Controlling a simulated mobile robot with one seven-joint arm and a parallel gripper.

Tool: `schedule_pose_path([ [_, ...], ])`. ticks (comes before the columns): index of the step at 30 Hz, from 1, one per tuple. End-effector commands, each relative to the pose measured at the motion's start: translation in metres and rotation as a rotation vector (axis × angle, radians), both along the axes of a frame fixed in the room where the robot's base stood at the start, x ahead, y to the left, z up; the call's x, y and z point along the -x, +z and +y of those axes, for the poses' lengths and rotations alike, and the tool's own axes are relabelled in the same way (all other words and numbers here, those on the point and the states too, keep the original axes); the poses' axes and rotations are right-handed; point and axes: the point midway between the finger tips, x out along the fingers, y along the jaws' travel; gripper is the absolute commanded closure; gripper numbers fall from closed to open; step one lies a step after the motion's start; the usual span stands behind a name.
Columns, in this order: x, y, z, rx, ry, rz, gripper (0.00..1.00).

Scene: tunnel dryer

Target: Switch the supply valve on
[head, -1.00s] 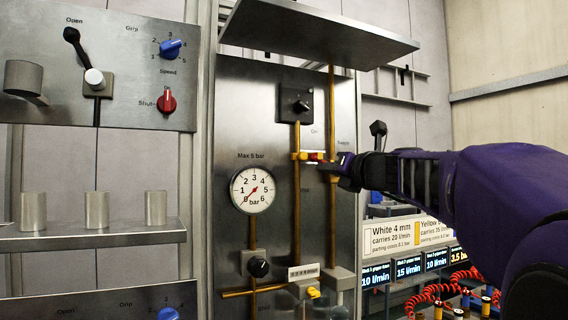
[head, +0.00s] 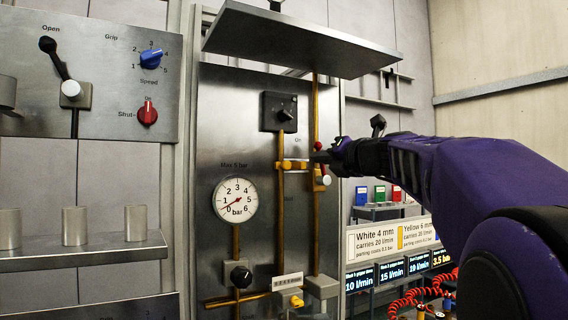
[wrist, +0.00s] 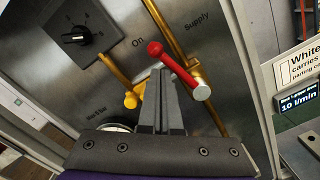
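The supply valve's lever (wrist: 180,72) is a red bar with a red knob at one end and a white cap at the other. It sits on the brass supply pipe (wrist: 180,35), beside the "On" and "Supply" lettering. In the head view the lever (head: 325,180) shows its red knob above and white cap below. My gripper (wrist: 161,74) has its fingers together, with the tips right by the lever; I cannot tell whether they touch it. In the head view my gripper (head: 322,157) reaches in from the right and hides part of the valve.
A round gauge (head: 235,202) hangs left of the pipes, its needle between 0 and 1. A black knob (head: 285,112) sits above and another (head: 240,277) below. A metal shelf (head: 300,38) juts out over the panel. Red coiled hoses (head: 410,297) lie lower right.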

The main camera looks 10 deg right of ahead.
Motion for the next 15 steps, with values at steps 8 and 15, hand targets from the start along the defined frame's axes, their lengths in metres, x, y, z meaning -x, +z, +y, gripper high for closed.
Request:
schedule_pose_path([
  [8,-0.003,0.005,-0.011,-0.001,-0.003,0.000,1.00],
  [15,-0.004,0.007,-0.015,-0.001,-0.003,-0.002,1.00],
])
